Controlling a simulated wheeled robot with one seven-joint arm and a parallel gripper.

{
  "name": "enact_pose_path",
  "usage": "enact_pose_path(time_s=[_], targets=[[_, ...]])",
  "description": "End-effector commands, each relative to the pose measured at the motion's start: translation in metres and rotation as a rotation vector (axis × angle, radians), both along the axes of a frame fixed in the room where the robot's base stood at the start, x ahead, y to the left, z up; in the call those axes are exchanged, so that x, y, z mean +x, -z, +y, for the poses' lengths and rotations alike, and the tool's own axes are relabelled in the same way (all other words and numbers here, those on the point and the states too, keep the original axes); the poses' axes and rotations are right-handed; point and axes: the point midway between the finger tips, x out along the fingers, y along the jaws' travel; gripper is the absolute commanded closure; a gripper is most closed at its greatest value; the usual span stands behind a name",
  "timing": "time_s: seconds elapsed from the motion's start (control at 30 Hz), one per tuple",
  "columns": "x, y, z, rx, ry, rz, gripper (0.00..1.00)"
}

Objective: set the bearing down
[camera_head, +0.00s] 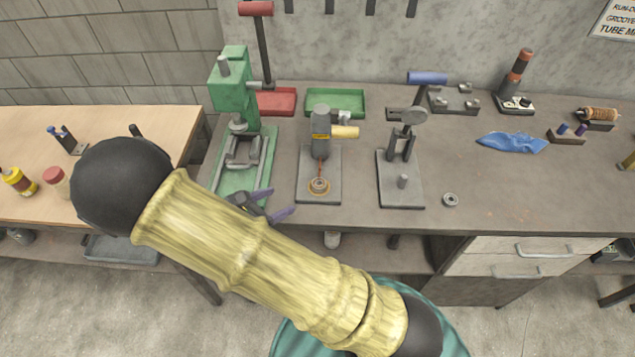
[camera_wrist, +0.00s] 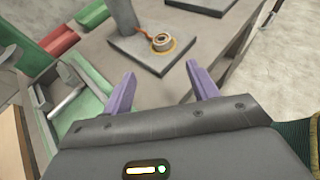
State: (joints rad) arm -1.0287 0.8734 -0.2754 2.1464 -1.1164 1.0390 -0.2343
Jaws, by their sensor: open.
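A small bearing-like ring (camera_head: 319,185) sits on the grey base plate (camera_head: 330,160) of the middle bench device, with an orange-brown ring around it; it also shows in the wrist view (camera_wrist: 162,41). Another grey ring (camera_head: 451,199), which also looks like a bearing, lies flat on the bench at the right of the lever device. My gripper (camera_head: 274,204) is open with purple fingers, left of the middle plate near the bench's front edge.
A green press (camera_head: 236,85) stands at the left, close to my gripper. A lever device (camera_head: 400,170) stands right of the middle plate. Red (camera_head: 276,102) and green (camera_head: 335,103) trays are behind. A blue cloth (camera_head: 512,142) lies at the right. The front right of the bench is mostly clear.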

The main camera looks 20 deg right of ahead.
Motion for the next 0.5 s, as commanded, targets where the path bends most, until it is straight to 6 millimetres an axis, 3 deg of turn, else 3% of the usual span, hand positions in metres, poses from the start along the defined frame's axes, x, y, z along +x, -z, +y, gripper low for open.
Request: enact_pose_path(time_s=[0.3, 0.5], targets=[[0.024, 0.021, -0.045, -0.002, -0.001, 0.004, 0.41], [0.034, 0.029, -0.058, 0.000, -0.006, 0.001, 0.41]])
